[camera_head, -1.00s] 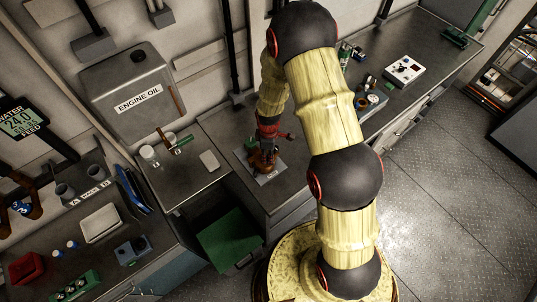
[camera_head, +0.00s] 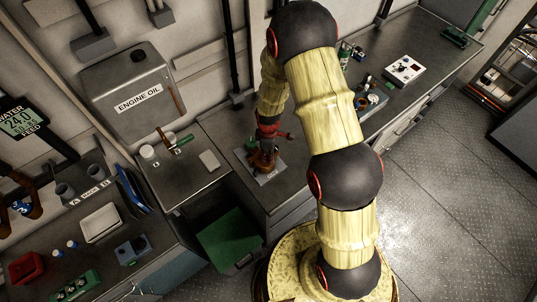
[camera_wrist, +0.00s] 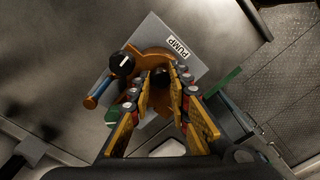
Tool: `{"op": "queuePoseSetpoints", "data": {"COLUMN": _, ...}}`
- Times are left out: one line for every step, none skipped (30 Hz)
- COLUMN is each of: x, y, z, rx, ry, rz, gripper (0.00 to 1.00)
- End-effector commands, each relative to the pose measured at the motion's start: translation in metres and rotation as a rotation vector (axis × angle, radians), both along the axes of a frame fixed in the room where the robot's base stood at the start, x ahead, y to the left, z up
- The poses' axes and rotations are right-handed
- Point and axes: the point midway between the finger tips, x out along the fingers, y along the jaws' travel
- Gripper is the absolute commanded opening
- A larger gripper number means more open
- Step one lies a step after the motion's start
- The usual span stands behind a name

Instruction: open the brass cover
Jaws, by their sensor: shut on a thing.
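The brass-orange pump body (camera_wrist: 150,57) stands on a pale plate (camera_wrist: 203,70) labelled PUMP. In the head view the brown-orange pump (camera_head: 263,160) is small and partly covered by my gripper (camera_head: 268,140). In the wrist view my gripper (camera_wrist: 160,80) is right over the pump, its two fingers closed in on a small dark part between the tips. I cannot tell clearly whether this part belongs to the brass cover. A black round knob (camera_wrist: 121,63) and a blue-and-orange handle (camera_wrist: 99,91) show left of the fingers. The fingers hide much of the pump.
A grey engine oil tank (camera_head: 135,90) hangs on the wall at left. A green bin (camera_head: 230,238) stands below the bench. White cups (camera_head: 148,153) and a grey block (camera_head: 209,160) are left of the pump. A white control box (camera_head: 403,70) is farther right.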

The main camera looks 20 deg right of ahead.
Motion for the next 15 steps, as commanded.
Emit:
{"op": "queuePoseSetpoints", "data": {"x": 0.0001, "y": 0.0, "z": 0.0003, "rx": 0.0, "ry": 0.0, "rz": 0.0, "gripper": 0.0}}
{"op": "queuePoseSetpoints", "data": {"x": 0.0001, "y": 0.0, "z": 0.0003, "rx": 0.0, "ry": 0.0, "rz": 0.0, "gripper": 0.0}}
{"op": "queuePoseSetpoints", "data": {"x": 0.0001, "y": 0.0, "z": 0.0003, "rx": 0.0, "ry": 0.0, "rz": 0.0, "gripper": 0.0}}
{"op": "queuePoseSetpoints", "data": {"x": 0.0001, "y": 0.0, "z": 0.0003, "rx": 0.0, "ry": 0.0, "rz": 0.0, "gripper": 0.0}}
{"op": "queuePoseSetpoints", "data": {"x": 0.0001, "y": 0.0, "z": 0.0003, "rx": 0.0, "ry": 0.0, "rz": 0.0, "gripper": 0.0}}
{"op": "queuePoseSetpoints", "data": {"x": 0.0001, "y": 0.0, "z": 0.0003, "rx": 0.0, "ry": 0.0, "rz": -0.001, "gripper": 0.0}}
{"op": "queuePoseSetpoints", "data": {"x": 0.0, "y": 0.0001, "z": 0.0003, "rx": 0.0, "ry": 0.0, "rz": -0.002, "gripper": 0.0}}
{"op": "queuePoseSetpoints", "data": {"x": -0.0001, "y": 0.0002, "z": 0.0003, "rx": 0.0, "ry": 0.0, "rz": -0.004, "gripper": 0.0}}
{"op": "queuePoseSetpoints", "data": {"x": -0.0004, "y": 0.0002, "z": 0.0002, "rx": 0.0, "ry": 0.0, "rz": -0.008, "gripper": 0.0}}
{"op": "queuePoseSetpoints", "data": {"x": -0.0008, "y": 0.0004, "z": 0.0002, "rx": 0.0, "ry": -0.001, "rz": -0.013, "gripper": 0.0}}
{"op": "queuePoseSetpoints", "data": {"x": -0.0012, "y": 0.0006, "z": 0.0001, "rx": 0.0, "ry": -0.001, "rz": -0.018, "gripper": 0.0}}
{"op": "queuePoseSetpoints", "data": {"x": -0.002, "y": 0.001, "z": 0.0, "rx": 0.0, "ry": -0.001, "rz": -0.028, "gripper": 0.0}}
{"op": "queuePoseSetpoints", "data": {"x": -0.0026, "y": 0.0013, "z": -0.0002, "rx": 0.0, "ry": -0.001, "rz": -0.038, "gripper": 0.0}}
{"op": "queuePoseSetpoints", "data": {"x": -0.0034, "y": 0.0016, "z": -0.0003, "rx": 0.0, "ry": -0.001, "rz": -0.049, "gripper": 0.0}}
{"op": "queuePoseSetpoints", "data": {"x": -0.0045, "y": 0.0023, "z": -0.0005, "rx": 0.0, "ry": -0.001, "rz": -0.067, "gripper": 0.0}}
